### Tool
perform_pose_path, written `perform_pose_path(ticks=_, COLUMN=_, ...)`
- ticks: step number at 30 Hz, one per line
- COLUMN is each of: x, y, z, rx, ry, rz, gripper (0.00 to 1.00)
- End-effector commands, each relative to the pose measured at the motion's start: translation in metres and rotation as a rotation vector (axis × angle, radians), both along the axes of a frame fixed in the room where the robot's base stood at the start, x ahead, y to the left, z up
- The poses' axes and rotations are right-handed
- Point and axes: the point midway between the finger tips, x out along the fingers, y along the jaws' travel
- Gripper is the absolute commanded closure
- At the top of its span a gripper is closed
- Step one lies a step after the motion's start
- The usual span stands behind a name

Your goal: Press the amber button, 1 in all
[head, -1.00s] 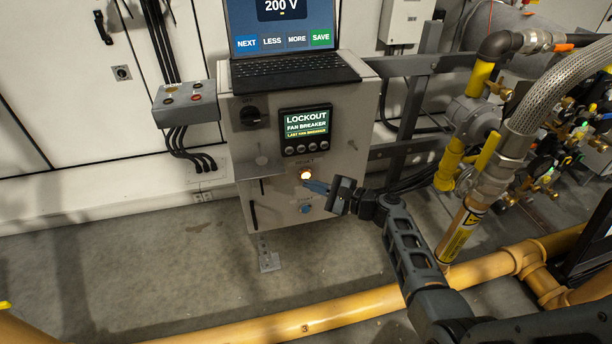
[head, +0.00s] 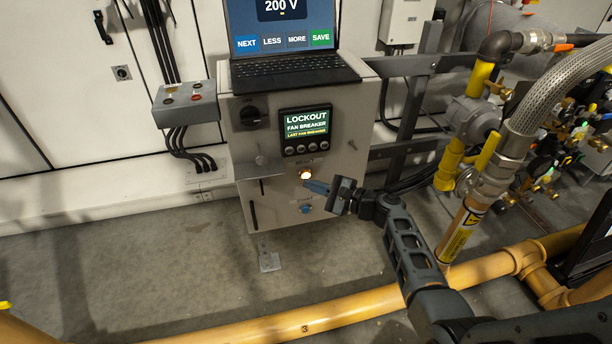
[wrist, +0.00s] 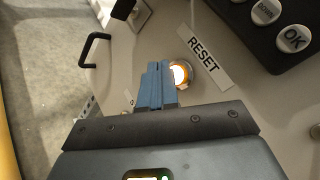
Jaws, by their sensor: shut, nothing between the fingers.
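The amber button (head: 306,175) glows on the front of the grey control cabinet (head: 270,190), below the small display. In the wrist view the lit amber button (wrist: 180,75) sits beside a RESET label (wrist: 208,61). My gripper (head: 306,184) is shut and empty, its blue fingertips just below and to the right of the button in the head view. In the wrist view the shut fingertips (wrist: 158,68) lie right beside the button and overlap its edge. I cannot tell whether they touch it.
A blue button (head: 305,209) is lower on the cabinet. The display (head: 306,128) reads LOCKOUT, FAN BREAKER. A laptop (head: 290,65) stands on top. A shelf plate (head: 260,166) juts out left of the button. Yellow pipes (head: 300,322) run along the floor in front.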

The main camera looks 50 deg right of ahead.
Motion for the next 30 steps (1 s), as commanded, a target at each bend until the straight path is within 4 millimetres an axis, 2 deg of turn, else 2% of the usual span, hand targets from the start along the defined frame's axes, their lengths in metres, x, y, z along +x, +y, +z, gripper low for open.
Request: perform_pose_path(ticks=30, x=0.0070, y=-0.0048, z=0.0002, rx=0.000, ry=0.000, rz=0.000, gripper=1.00)
